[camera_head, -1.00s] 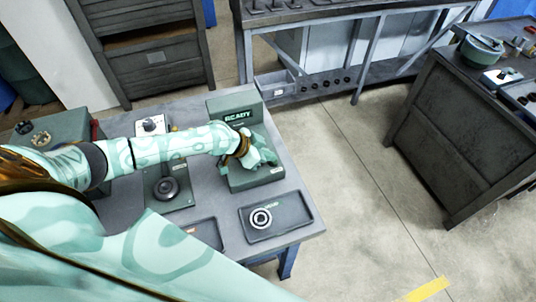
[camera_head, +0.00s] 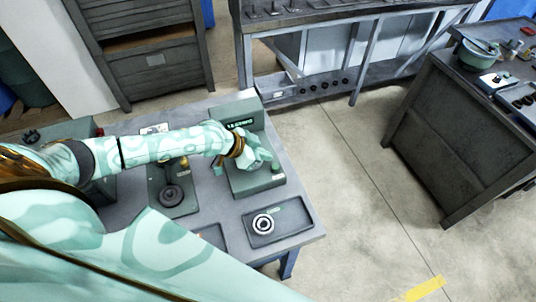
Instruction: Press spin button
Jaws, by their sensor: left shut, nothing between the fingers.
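The green machine (camera_head: 248,187) stands on the grey workbench, with a lit display (camera_head: 240,124) on its upright back panel. The display's text is too small to read surely. My left arm reaches across from the left, and my left gripper (camera_head: 262,158) is shut and empty over the machine's base, in front of the display. The gripper and wrist cover part of the machine. I cannot make out the spin button for certain, nor whether the fingers touch it. My right gripper is not in view.
A dark tray (camera_head: 292,221) with a pale ring (camera_head: 263,224) lies at the bench's front right. A stand with a round dark knob (camera_head: 171,194) is left of the machine. A second dark bench (camera_head: 450,140) stands right, across open floor.

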